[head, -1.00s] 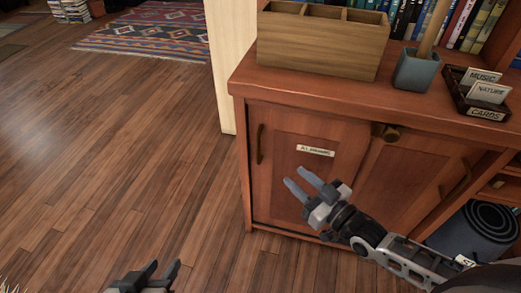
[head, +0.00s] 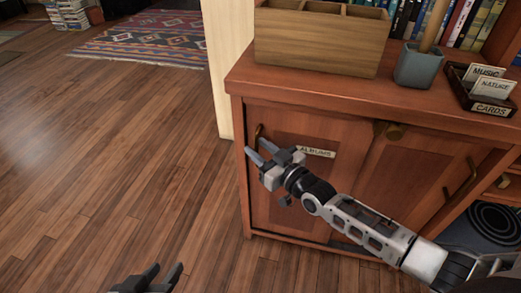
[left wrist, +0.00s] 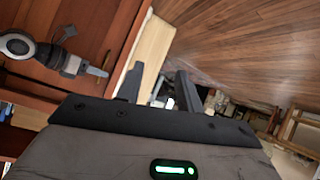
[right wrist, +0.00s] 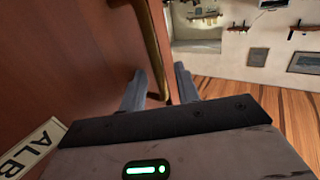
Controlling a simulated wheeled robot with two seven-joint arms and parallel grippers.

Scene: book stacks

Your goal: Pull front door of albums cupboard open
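The albums cupboard's front door (head: 285,205) is a reddish wood panel with an "ALBUMS" label (head: 318,153). It looks shut. Its bar handle (head: 258,131) stands upright near the door's left edge, its lower part hidden by my gripper. My right gripper (head: 258,150) is open at this handle. In the right wrist view the brass-coloured handle (right wrist: 152,40) runs down toward the gap between the spread fingers; I cannot tell whether they touch it. My left gripper (head: 150,275) is open and empty over the floor at the bottom of the head view, apart from the cupboard.
A wooden organiser box (head: 320,45), a blue-grey pot (head: 415,66) and a card tray (head: 485,98) stand on the cupboard top. A second door (head: 405,185) with its own handle is to the right. The wooden floor (head: 120,170) left of the cupboard is clear.

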